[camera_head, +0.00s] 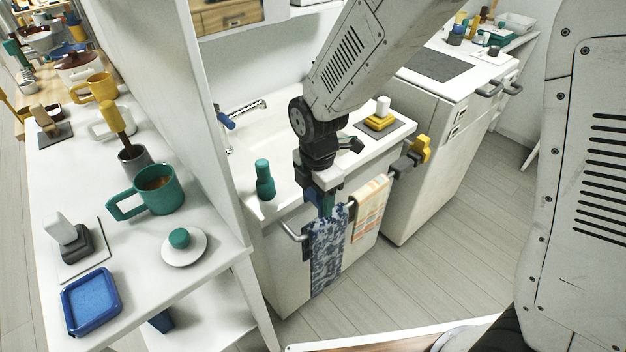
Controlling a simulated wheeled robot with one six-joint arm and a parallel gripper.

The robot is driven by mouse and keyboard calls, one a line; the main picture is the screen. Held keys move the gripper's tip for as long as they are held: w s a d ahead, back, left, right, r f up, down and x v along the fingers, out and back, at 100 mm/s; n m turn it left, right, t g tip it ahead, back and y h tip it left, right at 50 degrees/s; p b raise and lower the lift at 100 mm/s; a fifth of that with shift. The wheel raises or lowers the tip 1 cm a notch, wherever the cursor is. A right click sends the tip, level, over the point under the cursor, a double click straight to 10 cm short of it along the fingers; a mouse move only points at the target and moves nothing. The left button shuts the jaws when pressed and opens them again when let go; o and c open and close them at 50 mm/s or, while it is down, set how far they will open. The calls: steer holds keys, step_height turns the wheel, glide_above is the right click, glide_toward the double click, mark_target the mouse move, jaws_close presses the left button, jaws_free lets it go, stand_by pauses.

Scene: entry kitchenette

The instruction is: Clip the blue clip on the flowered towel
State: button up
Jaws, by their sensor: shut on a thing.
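The flowered towel (328,252), white with a blue pattern, hangs over the rail on the front of the sink cabinet. My gripper (326,198) points down directly above the towel's top edge at the rail. It is shut on a small dark blue-teal piece, which appears to be the blue clip (326,207). The clip is mostly hidden by the fingers. I cannot tell whether its jaws touch or straddle the towel.
An orange checked towel (369,208) hangs on the same rail (292,232), just right of the flowered one. A teal bottle (265,180) stands by the sink. A white side table (215,215) holds mugs and dishes.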

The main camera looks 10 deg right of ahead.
steer(key=shift+a+r+n, duration=0.15)
steer(key=shift+a+n, duration=0.15)
steer(key=shift+n, duration=0.2)
steer(key=shift+d, duration=0.15)
glide_above(315, 224)
steer(key=shift+f, duration=2.55)
steer(key=shift+f, duration=2.15)
steer(key=o, duration=1.2)
steer(key=shift+r, duration=0.1)
